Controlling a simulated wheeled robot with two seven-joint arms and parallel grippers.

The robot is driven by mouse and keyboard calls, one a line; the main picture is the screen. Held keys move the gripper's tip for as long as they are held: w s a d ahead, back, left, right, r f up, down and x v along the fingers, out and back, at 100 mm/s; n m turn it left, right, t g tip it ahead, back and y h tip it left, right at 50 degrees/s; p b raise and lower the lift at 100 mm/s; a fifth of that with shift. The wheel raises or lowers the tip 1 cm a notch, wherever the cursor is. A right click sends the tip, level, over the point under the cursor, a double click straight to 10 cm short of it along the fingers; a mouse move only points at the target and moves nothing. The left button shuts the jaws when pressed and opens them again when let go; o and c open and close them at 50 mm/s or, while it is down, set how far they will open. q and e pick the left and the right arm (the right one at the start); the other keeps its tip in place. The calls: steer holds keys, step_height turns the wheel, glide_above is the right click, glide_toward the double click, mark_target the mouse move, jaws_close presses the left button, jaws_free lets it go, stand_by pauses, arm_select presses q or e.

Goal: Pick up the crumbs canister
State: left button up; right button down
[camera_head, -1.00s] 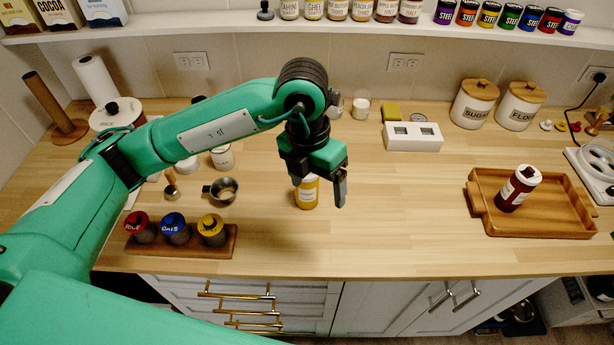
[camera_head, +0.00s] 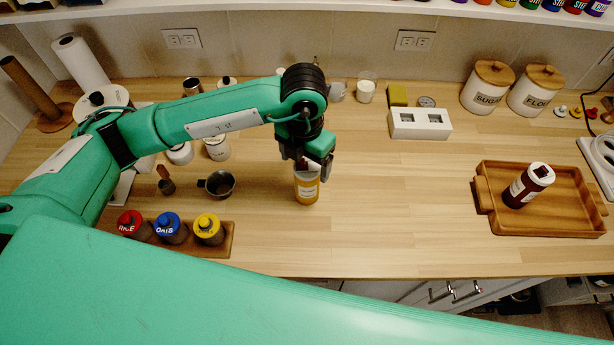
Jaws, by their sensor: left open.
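A jar with orange-yellow contents and a white label (camera_head: 307,190) stands upright on the wooden counter, near the middle; its label is too small to read, so I cannot tell whether it is the crumbs canister. My left gripper (camera_head: 313,172) is open and points down at the top of this jar. Its fingers are at the jar's upper part and hide the lid; I cannot tell whether they touch it. Three canisters with red (camera_head: 130,223), blue (camera_head: 170,226) and yellow (camera_head: 208,228) lids stand in a wooden rack at front left. My right gripper is not in view.
A small metal pot (camera_head: 218,185) stands left of the jar. A wooden tray (camera_head: 550,226) with a dark red bottle (camera_head: 528,186) is at right. A white block (camera_head: 420,125) and sugar (camera_head: 487,88) and flour (camera_head: 535,92) canisters stand behind. The counter right of the jar is clear.

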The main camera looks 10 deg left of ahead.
mark_target(306, 167)
arm_select(q)
steer(key=shift+w+f, duration=0.15)
steer(key=shift+f, duration=0.2)
steer(key=shift+f+p, duration=0.5)
steer(key=shift+p, duration=0.15)
step_height(306, 167, down, 3)
steer(key=shift+w+d+f+p, duration=0.1)
steer(key=shift+f+p, duration=0.05)
steer(key=shift+p, duration=0.7)
steer(key=shift+f, duration=0.45)
steer(key=c, duration=1.1)
steer(key=shift+c, duration=0.3)
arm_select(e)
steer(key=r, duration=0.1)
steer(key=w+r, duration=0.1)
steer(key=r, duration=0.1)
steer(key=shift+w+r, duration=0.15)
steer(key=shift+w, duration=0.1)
arm_select(q)
steer(key=shift+r, duration=0.1)
